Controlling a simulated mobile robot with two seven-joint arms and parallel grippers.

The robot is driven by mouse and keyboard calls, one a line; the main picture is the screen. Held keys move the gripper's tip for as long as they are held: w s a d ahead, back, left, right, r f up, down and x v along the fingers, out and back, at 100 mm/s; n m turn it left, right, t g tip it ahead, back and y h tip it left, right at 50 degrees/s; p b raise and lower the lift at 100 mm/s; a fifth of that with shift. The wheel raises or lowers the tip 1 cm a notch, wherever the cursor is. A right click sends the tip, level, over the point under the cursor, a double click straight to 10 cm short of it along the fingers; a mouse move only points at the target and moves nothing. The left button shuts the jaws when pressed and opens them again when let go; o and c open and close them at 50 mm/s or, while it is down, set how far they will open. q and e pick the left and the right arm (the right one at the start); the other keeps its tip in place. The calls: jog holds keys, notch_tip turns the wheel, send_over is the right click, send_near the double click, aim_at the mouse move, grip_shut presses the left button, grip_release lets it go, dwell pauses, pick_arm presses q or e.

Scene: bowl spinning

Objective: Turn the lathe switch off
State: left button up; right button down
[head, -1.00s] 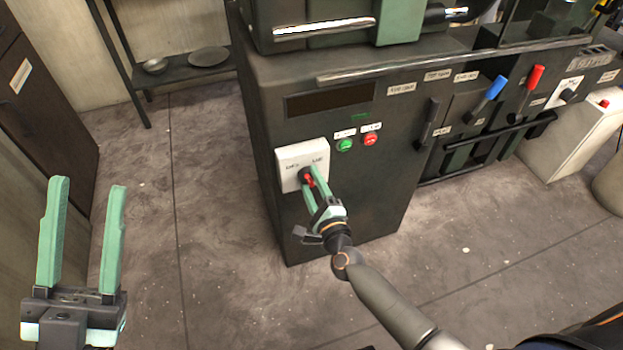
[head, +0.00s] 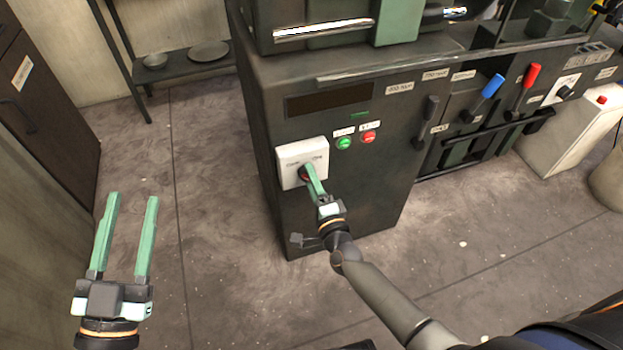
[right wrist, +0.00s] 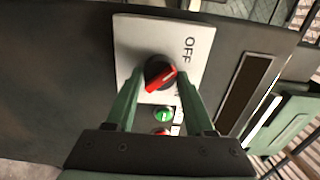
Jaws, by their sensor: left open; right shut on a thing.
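The lathe switch is a red-handled rotary knob on a black round base (right wrist: 158,75). It sits on a white plate (head: 290,158) on the dark cabinet front. The plate's OFF label (right wrist: 188,49) is readable in the right wrist view; the other label is mostly hidden by a finger. My right gripper (head: 309,172) is at the knob, shut on it, one finger on each side. The red handle is slanted in the right wrist view. My left gripper (head: 134,196) is open and empty above the floor at left, well away from the switch.
A green button (head: 343,142) and a red button (head: 369,137) sit right of the plate. Black, blue (head: 492,86) and red (head: 530,77) levers stand further right. A shelf (head: 185,72) with bowls is at back left. The floor between is clear.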

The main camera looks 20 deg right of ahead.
jog(key=shift+c, duration=1.4)
grip_release()
pick_arm(q)
notch_tip(320, 180, down, 13)
jog(key=n+g+y+p, duration=0.2)
jog(key=n+g+y, duration=0.1)
jog(key=g, duration=0.1)
jog(key=shift+w+a+r+g, duration=0.2)
jog(key=shift+w+a+g, duration=0.2)
jog(key=shift+w, duration=0.05)
pick_arm(e)
jog(key=s, duration=1.2)
jog(key=shift+s+d, duration=0.2)
jog(key=shift+s, duration=0.05)
